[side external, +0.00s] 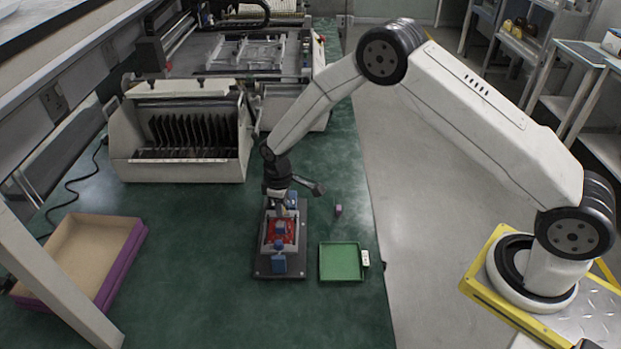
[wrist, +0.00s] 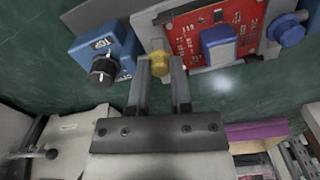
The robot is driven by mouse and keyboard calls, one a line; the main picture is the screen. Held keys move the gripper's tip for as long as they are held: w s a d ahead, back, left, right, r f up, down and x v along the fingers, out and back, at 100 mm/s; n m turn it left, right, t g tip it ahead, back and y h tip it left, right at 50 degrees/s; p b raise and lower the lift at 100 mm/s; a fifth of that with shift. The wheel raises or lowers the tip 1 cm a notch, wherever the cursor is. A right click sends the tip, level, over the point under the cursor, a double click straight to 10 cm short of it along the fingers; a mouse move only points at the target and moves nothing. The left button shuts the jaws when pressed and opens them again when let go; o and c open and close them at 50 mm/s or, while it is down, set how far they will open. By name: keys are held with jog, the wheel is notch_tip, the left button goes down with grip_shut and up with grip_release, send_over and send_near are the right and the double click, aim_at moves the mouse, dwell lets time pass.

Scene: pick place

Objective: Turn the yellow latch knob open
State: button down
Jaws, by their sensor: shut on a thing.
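The yellow latch knob (wrist: 160,64) sits at the edge of the fixture that carries a red circuit board (wrist: 215,33). In the wrist view, my gripper (wrist: 162,68) has one finger on each side of the knob and is shut on it. In the side view, my gripper (side external: 281,208) reaches down to the far end of the fixture's dark base plate (side external: 262,271), and the knob cannot be made out there. The red board (side external: 270,236) lies on the fixture with a blue block (side external: 280,227) on it.
A blue box with a black knob (wrist: 104,62) stands left of the yellow knob, and a blue knob (wrist: 291,31) lies right. A purple-sided box (side external: 126,262) stands left.

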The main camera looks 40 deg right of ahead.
jog(key=shift+n, duration=1)
jog(key=c, duration=0.5)
grip_release()
jog(key=shift+c, duration=0.2)
jog(key=shift+r, duration=3.9)
jog(key=shift+r, duration=0.1)
